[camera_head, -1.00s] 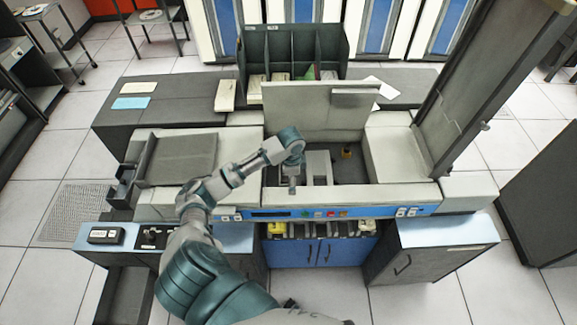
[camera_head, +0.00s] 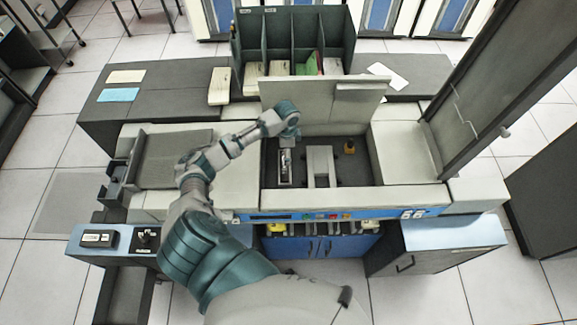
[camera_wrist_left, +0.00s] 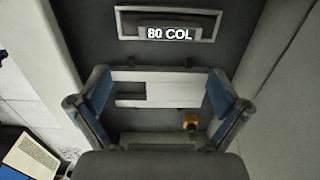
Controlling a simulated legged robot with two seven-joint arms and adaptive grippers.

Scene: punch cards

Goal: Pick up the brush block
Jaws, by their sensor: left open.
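A dark block labelled "80 COL" (camera_wrist_left: 168,31) lies inside a light rectangular frame (camera_wrist_left: 207,33) at the top of the left wrist view. The frame also shows in the head view (camera_head: 292,182), in the left part of the machine's open recess. It may be the brush block; no label confirms this. A light grey notched bridge piece (camera_head: 320,166) stands right of it and appears between my fingers in the wrist view (camera_wrist_left: 155,76). My left gripper (camera_wrist_left: 158,107) is open and empty above the recess. In the head view its fingers are mostly hidden by the wrist. My right gripper is not in view.
A small yellow knob (camera_head: 349,148) sits in the recess, right of the bridge piece. The raised light lid (camera_head: 310,110) stands behind the recess. A tall dark panel (camera_head: 475,95) leans at the right. A dark card rack (camera_head: 292,35) stands behind the machine.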

